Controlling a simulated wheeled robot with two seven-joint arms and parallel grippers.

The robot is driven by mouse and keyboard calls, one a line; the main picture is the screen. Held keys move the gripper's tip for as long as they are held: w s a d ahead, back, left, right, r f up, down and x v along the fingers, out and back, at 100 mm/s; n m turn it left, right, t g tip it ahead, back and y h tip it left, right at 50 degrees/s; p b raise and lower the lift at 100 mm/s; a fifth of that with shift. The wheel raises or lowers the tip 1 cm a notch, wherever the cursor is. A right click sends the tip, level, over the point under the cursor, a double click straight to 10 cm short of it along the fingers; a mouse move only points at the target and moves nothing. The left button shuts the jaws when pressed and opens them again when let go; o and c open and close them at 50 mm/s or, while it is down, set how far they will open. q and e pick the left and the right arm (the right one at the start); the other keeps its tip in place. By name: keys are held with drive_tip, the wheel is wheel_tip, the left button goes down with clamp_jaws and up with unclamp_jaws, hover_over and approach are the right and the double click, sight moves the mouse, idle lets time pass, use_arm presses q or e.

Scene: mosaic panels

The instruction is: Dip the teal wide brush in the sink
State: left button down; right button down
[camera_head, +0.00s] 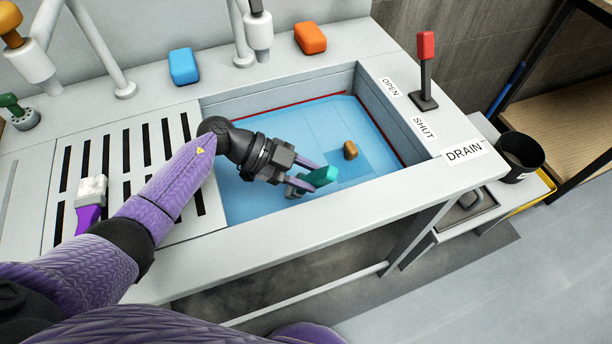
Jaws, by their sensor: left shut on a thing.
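The sink (358,99) is a grey basin with blue water in it and a red line along its inner walls. My left gripper (312,178) reaches down into the basin and is shut on the teal wide brush (322,176). The brush's teal part shows between the fingers. Its bristles are mostly hidden, and I cannot tell how deep they are in the water. A small brown block (350,150) is in the basin just right of the brush. My right gripper is not in view.
A purple brush (89,204) lies on the slotted drainboard (60,170) at left. Blue (183,67) and orange (310,38) sponges sit on the back ledge near the tap (258,30). A red-handled lever (426,70) stands at right by OPEN and SHUT labels. A black bucket (520,155) stands beyond.

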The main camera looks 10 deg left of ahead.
use_arm(q)
drive_tip(key=shift+s+a+r+p, duration=0.1)
drive_tip(key=shift+s+a+p, duration=0.2)
drive_tip(key=shift+a+p, duration=0.15)
drive_tip(key=shift+s+a, duration=0.15)
drive_tip(key=shift+a, duration=0.05)
drive_tip(key=shift+d, duration=0.1)
drive_tip(key=shift+w+d, duration=0.5)
drive_tip(key=shift+d, duration=0.1)
drive_tip(key=shift+s+a, duration=0.1)
